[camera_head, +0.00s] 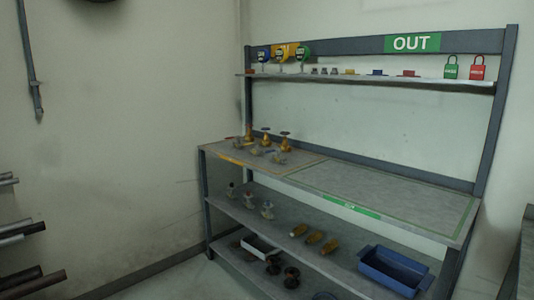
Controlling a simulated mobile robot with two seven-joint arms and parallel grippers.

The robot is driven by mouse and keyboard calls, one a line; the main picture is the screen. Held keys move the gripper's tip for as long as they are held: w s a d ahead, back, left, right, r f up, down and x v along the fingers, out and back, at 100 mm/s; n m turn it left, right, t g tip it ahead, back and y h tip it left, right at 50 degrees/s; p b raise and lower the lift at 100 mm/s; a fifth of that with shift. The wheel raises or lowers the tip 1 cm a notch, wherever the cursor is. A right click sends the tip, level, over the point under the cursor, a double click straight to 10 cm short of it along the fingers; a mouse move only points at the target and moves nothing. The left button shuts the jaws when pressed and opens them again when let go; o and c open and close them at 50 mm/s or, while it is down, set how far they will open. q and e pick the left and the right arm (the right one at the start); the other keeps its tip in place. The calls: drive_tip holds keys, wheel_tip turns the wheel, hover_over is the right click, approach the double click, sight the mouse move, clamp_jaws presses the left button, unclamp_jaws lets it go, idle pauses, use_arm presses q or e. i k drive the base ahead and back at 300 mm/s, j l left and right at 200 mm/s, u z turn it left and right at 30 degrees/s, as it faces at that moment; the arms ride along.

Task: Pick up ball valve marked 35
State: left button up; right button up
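Several small valves stand in a group on the left part of the workbench top (390,190). Brass valves with handwheels, such as this one (285,143), stand at the back of the group. Smaller grey valves (256,151) lie in front of them. More valves (248,200) stand on the shelf below, at its left end. Any ball valve marked 35 cannot be picked out, as the markings are too small to read. Neither of my grippers is in view.
The bench top's right part, outlined in green, is clear. An upper shelf (430,83) holds tags, small parts and green and red padlocks. Below are brass cylinders (315,238), black parts (291,278), a white tray (262,243) and a blue bin (396,265). Pipes (25,230) lie at left.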

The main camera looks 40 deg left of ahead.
sight(255, 151)
drive_tip(key=j+u, duration=0.15)
drive_tip(key=j, duration=0.3)
drive_tip(key=j+u, duration=0.15)
drive_tip(key=j, duration=0.3)
drive_tip(key=i+j+u, duration=0.15)
drive_tip(key=j, duration=0.25)
drive_tip(key=i+j+u, duration=0.15)
drive_tip(key=j, duration=0.3)
drive_tip(key=j+u, duration=0.1)
drive_tip(key=j, duration=0.35)
drive_tip(key=i+j+u, duration=0.15)
drive_tip(key=j, duration=0.25)
